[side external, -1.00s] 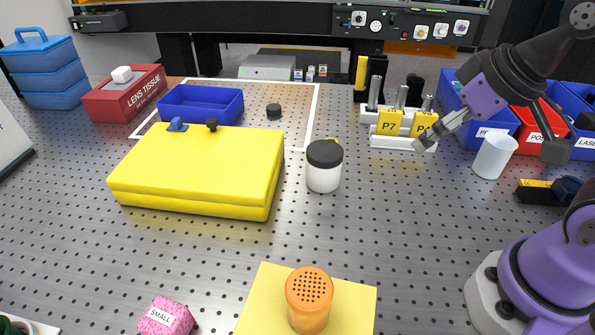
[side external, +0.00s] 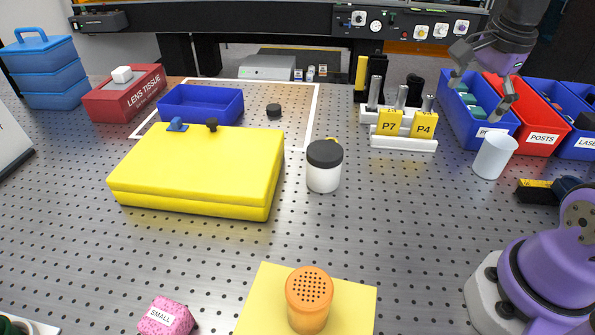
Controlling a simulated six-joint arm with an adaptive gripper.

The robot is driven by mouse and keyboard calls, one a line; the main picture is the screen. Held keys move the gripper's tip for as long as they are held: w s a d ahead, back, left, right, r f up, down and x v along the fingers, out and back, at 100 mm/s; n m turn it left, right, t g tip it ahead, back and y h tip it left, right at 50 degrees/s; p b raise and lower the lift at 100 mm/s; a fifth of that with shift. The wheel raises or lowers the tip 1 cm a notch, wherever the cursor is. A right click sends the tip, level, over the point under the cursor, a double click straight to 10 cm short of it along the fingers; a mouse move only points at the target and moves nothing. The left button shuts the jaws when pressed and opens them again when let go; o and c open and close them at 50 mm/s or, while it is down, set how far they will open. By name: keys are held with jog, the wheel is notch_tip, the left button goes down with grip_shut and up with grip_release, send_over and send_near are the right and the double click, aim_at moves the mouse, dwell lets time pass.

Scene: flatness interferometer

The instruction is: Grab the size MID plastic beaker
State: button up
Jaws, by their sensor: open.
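A plain white cup-like beaker (side external: 494,157) stands upright on the perforated metal table at the right, in front of the blue bin. No size label can be read on it, so I cannot tell whether it is the MID one. My gripper (side external: 480,98) is open and empty. It shows above and behind the beaker in the picture, in front of the blue and red bins, with its fingers pointing down. It is apart from the beaker.
Blue (side external: 490,128) and red (side external: 540,138) bins stand behind the beaker. A holder with yellow P7 and P4 blocks (side external: 403,124) is to its left. A black-lidded jar (side external: 324,172) and yellow case (side external: 200,170) stand further left.

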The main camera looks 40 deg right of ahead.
aim_at(499, 153)
jog(key=s+d+f+m+g+y, duration=0.1)
jog(key=s+d+f+m, duration=0.1)
jog(key=d+m, duration=0.45)
jog(key=s+d+f+m+g, duration=0.1)
jog(key=s+d+f+m, duration=0.15)
jog(key=d+m, duration=0.35)
jog(key=f, duration=0.3)
jog(key=f+m, duration=0.1)
jog(key=f, duration=0.2)
jog(key=f+m, duration=0.1)
jog(key=f, duration=0.2)
jog(key=shift+s+a+f, duration=0.35)
jog(key=c, duration=0.9)
